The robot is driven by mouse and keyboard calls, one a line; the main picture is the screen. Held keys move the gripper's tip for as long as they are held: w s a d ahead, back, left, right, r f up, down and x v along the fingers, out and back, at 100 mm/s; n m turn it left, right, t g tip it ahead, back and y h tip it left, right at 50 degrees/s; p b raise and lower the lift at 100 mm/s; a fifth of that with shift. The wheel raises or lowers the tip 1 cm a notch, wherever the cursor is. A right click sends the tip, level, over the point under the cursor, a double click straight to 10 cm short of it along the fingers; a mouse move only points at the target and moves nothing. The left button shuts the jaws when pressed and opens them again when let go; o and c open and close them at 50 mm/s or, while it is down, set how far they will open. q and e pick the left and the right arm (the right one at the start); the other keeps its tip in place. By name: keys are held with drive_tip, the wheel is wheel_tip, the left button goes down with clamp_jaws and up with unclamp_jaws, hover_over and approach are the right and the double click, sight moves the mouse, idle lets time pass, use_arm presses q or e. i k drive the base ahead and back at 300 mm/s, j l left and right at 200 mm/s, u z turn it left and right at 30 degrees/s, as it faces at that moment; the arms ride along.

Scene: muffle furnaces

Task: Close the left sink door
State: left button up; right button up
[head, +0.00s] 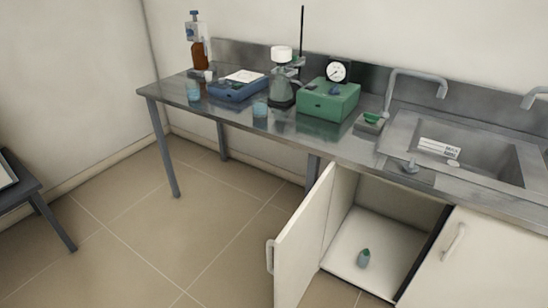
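The left sink door (303,240) is a cream cabinet door under the sink counter. It stands wide open, swung out toward me from its hinge side at the left of the cabinet opening. Its grey handle (270,257) is on the free edge at the left. The right sink door (460,262) is shut and has a pale handle (454,242). Neither of my grippers is in the head view.
The metal counter (235,118) carries a green box device (328,100), a blue device (237,87), glassware and a brown bottle (199,54). The sink (480,150) is at the right. A dark table (22,190) stands at the left edge. The tiled floor (170,235) left of the door is clear.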

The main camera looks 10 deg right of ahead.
sight(297, 248)
drive_tip(key=i+j+z, duration=0.1)
drive_tip(key=z, duration=0.85)
drive_tip(key=i+j+z, duration=0.15)
drive_tip(key=j+z, duration=0.3)
drive_tip(key=j, duration=0.3)
drive_tip(key=j+z, duration=0.4)
drive_tip(key=j, duration=0.35)
drive_tip(key=k+j, duration=0.55)
drive_tip(key=j, duration=0.25)
